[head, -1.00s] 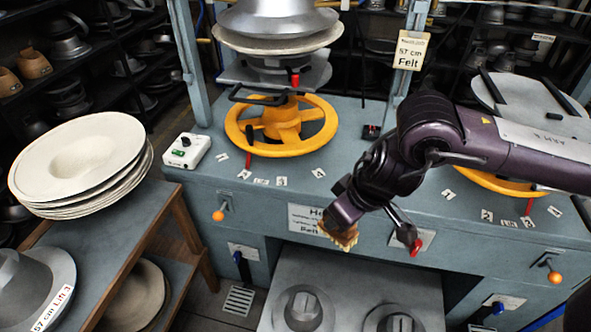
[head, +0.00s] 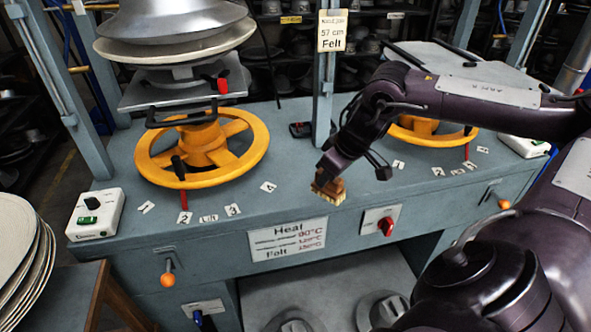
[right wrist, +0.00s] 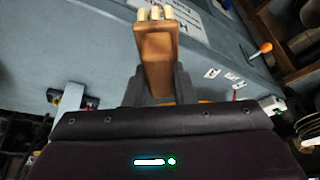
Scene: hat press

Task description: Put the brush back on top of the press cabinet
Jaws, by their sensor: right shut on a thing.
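The brush (head: 331,191) has a brown wooden body and pale bristles. My right gripper (head: 326,178) is shut on it and holds it in front of the press cabinet's upper front edge, bristles downward; whether it touches the cabinet I cannot tell. In the right wrist view the brush (right wrist: 158,55) stands between the dark fingers, its pale bristles at the far end. The press cabinet (head: 290,170) is blue-grey with a flat top. My left gripper is not in view.
A yellow handwheel (head: 202,148) stands left on the cabinet top, another (head: 425,130) behind my right arm. A white control box (head: 95,214) is at the left corner. Small number tags lie near the front edge. The top between the wheels is mostly clear.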

